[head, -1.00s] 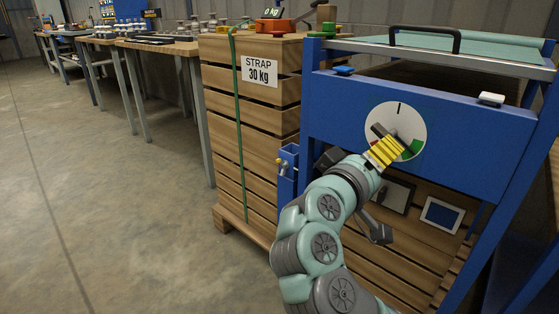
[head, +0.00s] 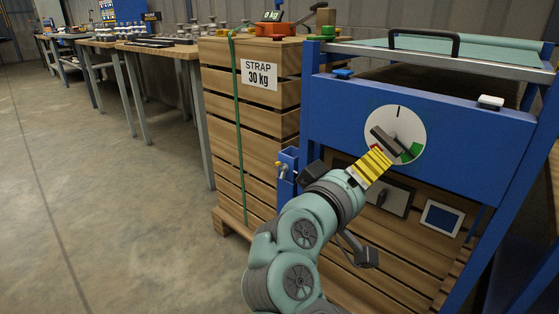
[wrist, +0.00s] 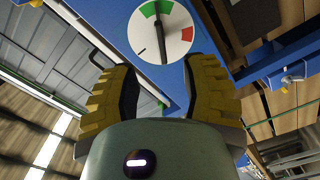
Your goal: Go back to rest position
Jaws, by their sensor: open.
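My gripper (head: 378,160) is in front of the blue frame (head: 450,125), just below and left of the white dial (head: 402,118). In the wrist view my gripper (wrist: 158,85) shows two yellow ribbed fingers spread apart with nothing between them. Beyond them the dial (wrist: 178,48) shows whole, with a dark handle and green and red sectors. In the head view the dark handle (head: 384,138) slants from upper left to lower right, and my gripper hides part of the dial's lower left. I cannot tell from the head view how far the fingertips are from the handle.
A small blue bracket (head: 288,165) sits near my arm. Workbenches (head: 160,46) line the back left. The floor (head: 110,220) at left is clear.

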